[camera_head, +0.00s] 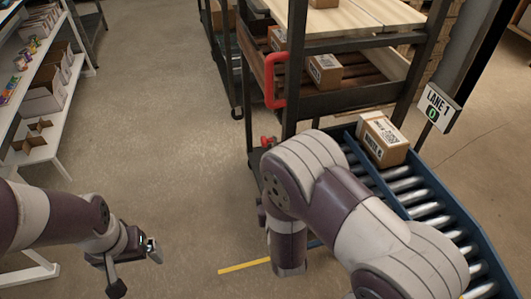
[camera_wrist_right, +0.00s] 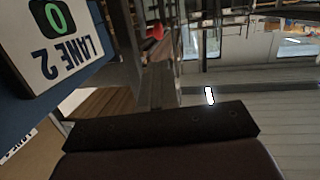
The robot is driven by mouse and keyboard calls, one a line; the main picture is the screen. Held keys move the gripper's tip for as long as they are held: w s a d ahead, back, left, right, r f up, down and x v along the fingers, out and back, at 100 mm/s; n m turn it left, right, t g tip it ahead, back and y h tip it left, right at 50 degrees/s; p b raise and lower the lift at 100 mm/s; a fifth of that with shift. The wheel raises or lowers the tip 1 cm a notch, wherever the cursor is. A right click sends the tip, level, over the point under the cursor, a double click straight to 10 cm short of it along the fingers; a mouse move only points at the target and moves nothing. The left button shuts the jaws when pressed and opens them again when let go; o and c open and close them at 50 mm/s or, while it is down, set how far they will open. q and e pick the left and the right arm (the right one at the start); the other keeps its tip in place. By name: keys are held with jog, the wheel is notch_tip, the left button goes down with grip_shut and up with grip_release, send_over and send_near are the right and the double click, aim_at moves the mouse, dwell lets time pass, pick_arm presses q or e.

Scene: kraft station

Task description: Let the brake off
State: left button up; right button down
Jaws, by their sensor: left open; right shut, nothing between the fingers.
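A cart with a dark metal frame (camera_head: 291,70) stands beyond my right arm. A small red part (camera_head: 267,141), perhaps the brake, is low at its near left corner. A red part also shows in the right wrist view (camera_wrist_right: 154,32); I cannot tell whether it is the same one. A larger red handle (camera_head: 275,80) is on the cart's left side. My left gripper (camera_head: 134,268) is open and empty over the floor, well left of the cart. My right gripper shows as a dark edge in the wrist view (camera_wrist_right: 160,126), shut and empty; my forearm hides it in the head view.
A blue roller conveyor (camera_head: 440,190) carries a cardboard box (camera_head: 382,139) beside a "LANE 1" sign (camera_head: 438,107). A "LANE 2" sign (camera_wrist_right: 62,35) shows upside down in the wrist view. White shelves (camera_head: 60,110) stand at left. The floor between is clear, with a yellow stripe (camera_head: 243,266).

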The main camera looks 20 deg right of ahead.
aim_at(264, 144)
jog(key=b+x, duration=0.1)
jog(key=x, duration=1.2)
jog(key=shift+w, duration=0.25)
pick_arm(q)
jog(key=shift+f, duration=0.55)
jog(key=shift+r, duration=0.15)
pick_arm(e)
jog(key=shift+r, duration=0.1)
